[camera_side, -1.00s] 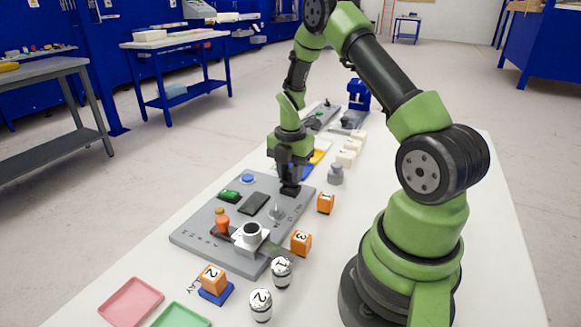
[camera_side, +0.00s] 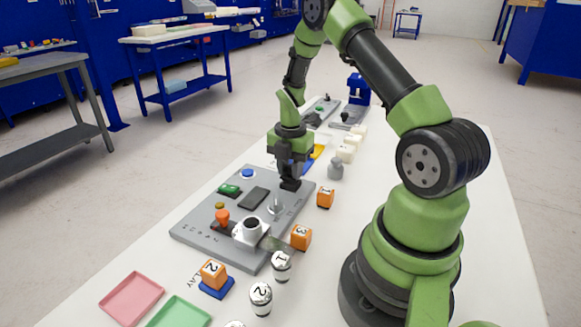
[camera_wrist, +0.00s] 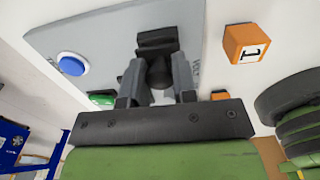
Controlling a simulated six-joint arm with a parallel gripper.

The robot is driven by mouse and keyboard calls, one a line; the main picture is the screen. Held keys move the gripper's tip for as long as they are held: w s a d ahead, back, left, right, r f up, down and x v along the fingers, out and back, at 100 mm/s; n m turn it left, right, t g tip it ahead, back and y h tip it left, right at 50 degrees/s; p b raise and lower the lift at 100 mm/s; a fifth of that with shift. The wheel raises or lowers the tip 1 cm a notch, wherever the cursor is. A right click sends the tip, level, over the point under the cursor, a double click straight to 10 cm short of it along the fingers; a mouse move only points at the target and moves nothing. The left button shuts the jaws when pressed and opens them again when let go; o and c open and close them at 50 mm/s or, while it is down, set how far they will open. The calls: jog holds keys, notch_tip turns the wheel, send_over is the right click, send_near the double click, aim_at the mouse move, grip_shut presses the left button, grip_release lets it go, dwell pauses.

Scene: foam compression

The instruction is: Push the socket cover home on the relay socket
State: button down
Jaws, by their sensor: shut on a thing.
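My gripper (camera_side: 289,176) points down over the far right corner of the grey board. Its two fingers (camera_wrist: 158,82) are shut on a dark piece, which I take to be the socket cover (camera_wrist: 158,70). A black block lies at the fingertips, low at the board (camera_side: 290,185). It also shows beyond the fingers in the wrist view (camera_wrist: 157,40). Cover and relay socket are both dark there, so I cannot tell where one ends and the other begins, or whether a gap is left between them.
Orange cube 1 (camera_side: 325,197) stands close right of the gripper.

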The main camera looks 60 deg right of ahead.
aim_at(290, 167)
jog(key=shift+f, duration=0.6)
jog(key=c, duration=0.8)
grip_release()
notch_tip(290, 167, up, 10)
jog(key=shift+f, duration=0.1)
jog(key=a+r+m+t, duration=0.2)
jog(key=a+r+m, duration=0.45)
jog(key=r, duration=0.25)
jog(key=s+a+r+m+t, duration=0.1)
jog(key=s+a+r+m, duration=0.1)
jog(key=s+a+m, duration=0.2)
jog(key=s+a+r+m+t+y, duration=0.1)
jog(key=s+a+r+m+t, duration=0.1)
jog(key=a+m, duration=0.4)
jog(key=s+a+r+m+t+y, duration=0.1)
jog(key=s+a+r+m+t, duration=0.1)
jog(key=s+a+r+m, duration=0.2)
jog(key=shift+s+a+r+m, duration=0.2)
jog(key=shift+s+m, duration=0.2)
jog(key=shift+s, duration=0.4)
jog(key=shift+s+a+r+m, duration=0.1)
jog(key=shift+s+a+m, duration=0.2)
jog(key=shift+s, duration=0.5)
